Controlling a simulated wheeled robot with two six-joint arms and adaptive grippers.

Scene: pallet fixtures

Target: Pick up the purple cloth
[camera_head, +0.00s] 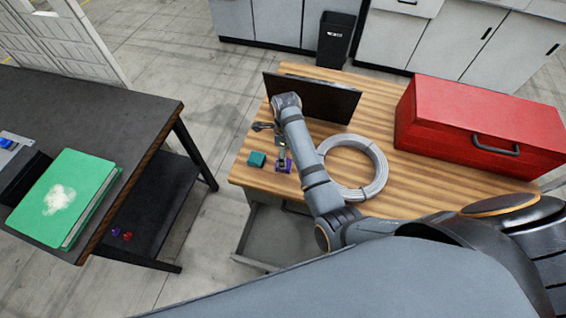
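A small purple cloth (289,166) lies near the front left edge of the wooden-topped table (215,180). It is partly hidden by dark gripper parts over it. My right arm comes in from the right and bends down over the table. Its gripper (282,152) is at the purple cloth, partly hidden by the arm. I cannot tell whether its fingers are closed on the cloth or only around it. My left gripper is not in view.
A teal block-like item (257,159) sits just left of the purple cloth. A grey coil (372,165) lies to the right, a dark upright panel (335,104) behind, and a red toolbox (470,125) farther right. A dark table (125,110) at left holds a green binder (85,185).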

